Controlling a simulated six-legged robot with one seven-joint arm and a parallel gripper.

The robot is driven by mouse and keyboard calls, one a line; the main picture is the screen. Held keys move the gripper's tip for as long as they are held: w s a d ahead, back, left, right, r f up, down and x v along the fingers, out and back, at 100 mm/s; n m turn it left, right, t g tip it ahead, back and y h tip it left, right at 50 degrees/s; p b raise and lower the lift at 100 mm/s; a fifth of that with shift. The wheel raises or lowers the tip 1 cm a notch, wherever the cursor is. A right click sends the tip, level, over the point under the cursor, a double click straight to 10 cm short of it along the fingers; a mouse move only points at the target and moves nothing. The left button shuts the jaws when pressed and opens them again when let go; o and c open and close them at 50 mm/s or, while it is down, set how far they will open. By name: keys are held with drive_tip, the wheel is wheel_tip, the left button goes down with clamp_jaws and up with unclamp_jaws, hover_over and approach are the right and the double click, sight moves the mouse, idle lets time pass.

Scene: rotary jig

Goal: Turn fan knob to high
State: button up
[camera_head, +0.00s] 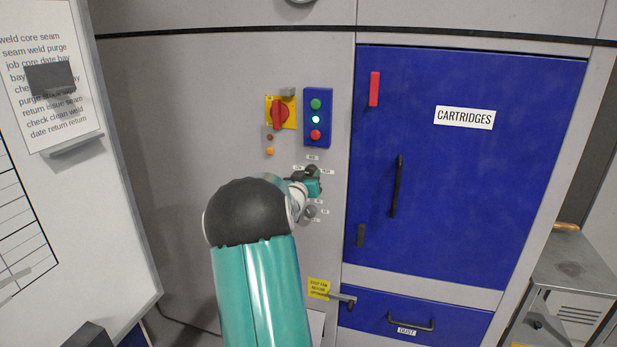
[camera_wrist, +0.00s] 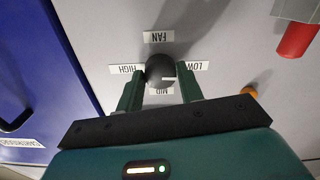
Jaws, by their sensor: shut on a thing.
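The fan knob (camera_wrist: 160,68) is a round dark knob on the grey panel, in the middle of the wrist view. Its white mark points right in that view, toward the LOW label (camera_wrist: 196,66). The HIGH label (camera_wrist: 125,69) is on the left, the FAN label (camera_wrist: 158,37) above and the MID label (camera_wrist: 161,91) below, partly hidden. My gripper (camera_wrist: 159,78) has one dark green finger on each side of the knob and is shut on it. In the head view my gripper (camera_head: 307,184) is at the panel, with the knob (camera_head: 311,170) largely hidden behind it.
A second knob (camera_head: 310,212) is just below my gripper. Above are a red rotary switch (camera_head: 280,113) on a yellow plate and a blue button box (camera_head: 317,118). A blue cartridges door (camera_head: 470,190) with a black handle is to the right. A whiteboard (camera_head: 90,230) stands left.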

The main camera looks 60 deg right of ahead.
drive_tip(key=m, duration=0.3)
drive_tip(key=shift+m, duration=0.4)
drive_tip(key=m, duration=0.4)
drive_tip(key=shift+m, duration=0.3)
drive_tip(key=m, duration=0.4)
drive_tip(key=shift+w, duration=0.1)
drive_tip(key=m, duration=0.5)
drive_tip(key=shift+r, duration=0.1)
drive_tip(key=m, duration=0.4)
drive_tip(key=shift+m, duration=0.3)
drive_tip(key=m, duration=0.4)
drive_tip(key=shift+m, duration=0.3)
drive_tip(key=m, duration=0.4)
drive_tip(key=shift+m, duration=2.2)
